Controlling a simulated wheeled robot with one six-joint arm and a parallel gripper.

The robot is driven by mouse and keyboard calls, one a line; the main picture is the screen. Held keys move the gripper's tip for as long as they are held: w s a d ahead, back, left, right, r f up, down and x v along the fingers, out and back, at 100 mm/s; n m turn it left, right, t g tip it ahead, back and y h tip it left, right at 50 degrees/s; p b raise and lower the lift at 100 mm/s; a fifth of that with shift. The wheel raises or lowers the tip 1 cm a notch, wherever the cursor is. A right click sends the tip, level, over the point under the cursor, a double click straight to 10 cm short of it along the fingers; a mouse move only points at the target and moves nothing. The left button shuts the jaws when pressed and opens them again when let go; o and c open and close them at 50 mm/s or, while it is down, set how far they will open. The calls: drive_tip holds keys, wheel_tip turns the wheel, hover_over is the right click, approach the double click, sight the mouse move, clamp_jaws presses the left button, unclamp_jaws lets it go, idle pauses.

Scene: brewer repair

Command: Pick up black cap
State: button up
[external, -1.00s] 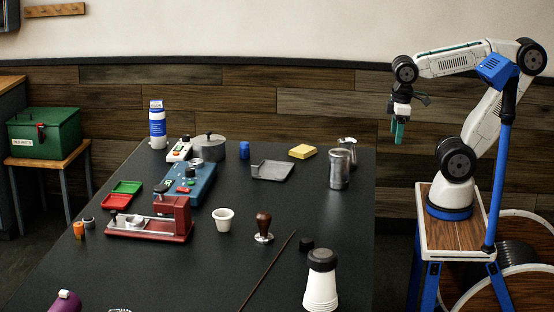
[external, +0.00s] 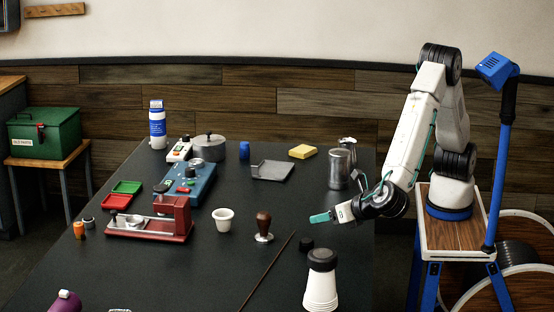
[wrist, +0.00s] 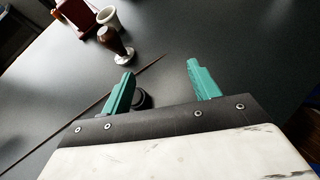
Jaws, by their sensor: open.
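The small black cap (external: 306,243) lies on the dark table, just behind a white bottle. In the wrist view the black cap (wrist: 145,101) shows partly, behind the left finger, which hides some of it. My gripper (external: 322,217) is above the table, its teal fingers pointing left, a little above and to the right of the cap in the external view. In the wrist view my gripper (wrist: 160,73) is open, with only bare table between the fingertips.
A white bottle with a black lid (external: 321,285) stands close in front of the cap. A thin brown rod (external: 267,272) and a wooden-handled tamper (external: 263,228) are to the left. A metal canister (external: 340,169) stands behind my gripper.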

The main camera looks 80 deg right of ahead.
sight(311, 242)
drive_tip(key=s+a+f+n, duration=0.1)
drive_tip(key=a, duration=0.1)
drive_tip(key=s+a+f+n+t+y, duration=0.1)
drive_tip(key=a, duration=0.1)
drive_tip(key=s+a+f+n, duration=0.1)
drive_tip(key=a, duration=0.2)
drive_tip(key=shift+a+f+t, duration=0.1)
drive_tip(key=shift+f+t, duration=0.1)
drive_tip(key=shift+t, duration=0.1)
drive_tip(key=x, duration=0.7)
drive_tip(key=shift+w+a, duration=0.1)
drive_tip(key=shift+w, duration=0.4)
drive_tip(key=c, duration=1.1)
